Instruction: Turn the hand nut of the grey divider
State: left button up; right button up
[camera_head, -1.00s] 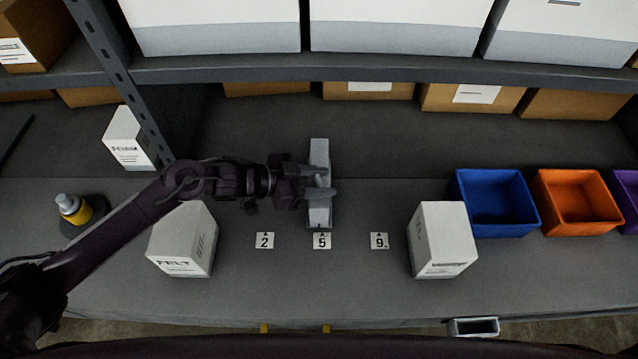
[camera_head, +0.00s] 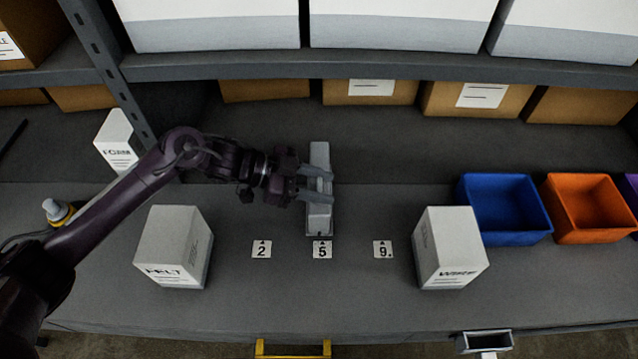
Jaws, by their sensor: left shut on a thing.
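My right gripper is not in view.
Labels 2 (camera_head: 261,249), 5 (camera_head: 322,250) and 9 (camera_head: 382,249) lie in front. White boxes FELT (camera_head: 172,247) and WIRE (camera_head: 450,246) flank them. Blue (camera_head: 502,237) and orange (camera_head: 592,235) bins stand right. A shelf (camera_head: 380,68) overhangs behind.

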pick_arm(q)
jog(key=o, duration=1)
jog(key=shift+a, duration=0.25)
jog(key=b+v, duration=0.3)
jog(key=v, duration=0.4)
jog(key=shift+a+r, duration=0.1)
jog(key=shift+r, duration=0.1)
jog(key=shift+r, duration=0.1)
